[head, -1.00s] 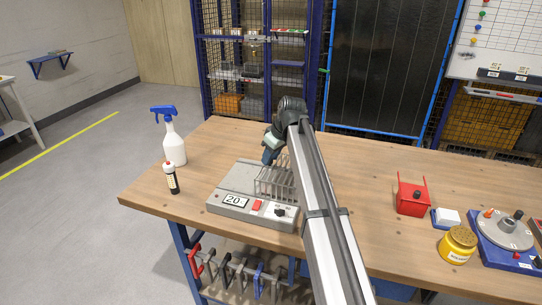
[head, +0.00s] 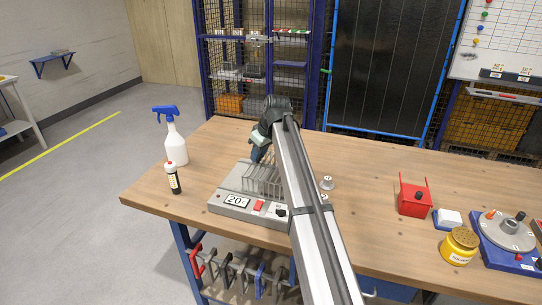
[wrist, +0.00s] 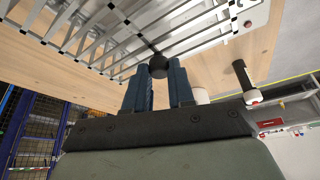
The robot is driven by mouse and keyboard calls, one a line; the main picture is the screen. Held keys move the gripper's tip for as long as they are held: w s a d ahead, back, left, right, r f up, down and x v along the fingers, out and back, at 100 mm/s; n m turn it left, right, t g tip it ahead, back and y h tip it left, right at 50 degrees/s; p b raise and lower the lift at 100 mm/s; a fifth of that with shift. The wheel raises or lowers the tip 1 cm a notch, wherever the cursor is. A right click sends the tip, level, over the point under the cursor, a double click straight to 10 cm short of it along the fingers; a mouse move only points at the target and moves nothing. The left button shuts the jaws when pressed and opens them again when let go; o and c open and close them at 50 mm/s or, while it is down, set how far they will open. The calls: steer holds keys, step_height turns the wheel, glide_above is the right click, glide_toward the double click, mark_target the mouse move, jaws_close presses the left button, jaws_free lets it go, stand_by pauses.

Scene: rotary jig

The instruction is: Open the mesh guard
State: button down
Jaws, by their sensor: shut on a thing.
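The mesh guard (head: 264,180) is a cage of pale metal bars on a grey machine (head: 228,188) with a "20" display, a red button and a black knob. My gripper (head: 258,155) is at the guard's far upper side in the head view. In the wrist view the guard's bars (wrist: 110,35) fill the upper left, with a round black knob (wrist: 158,66) at their edge. My gripper's blue fingers (wrist: 160,85) are closed around this knob. The guard looks tilted up from the machine, but my arm hides its right side, so the angle is unclear.
Small metal pieces (head: 327,183) lie right of my arm. A red box (head: 414,197), yellow jar (head: 459,245) and blue rotary jig (head: 508,235) are further right.

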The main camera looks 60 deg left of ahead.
steer(key=s+a, duration=0.5)
steer(key=shift+s+a, duration=0.25)
steer(key=c, duration=1)
jaws_free()
steer(key=shift+o, duration=0.2)
steer(key=shift+r, duration=0.1)
steer(key=v, duration=1.3)
steer(key=shift+d+r, duration=0.25)
steer(key=shift+w, duration=0.1)
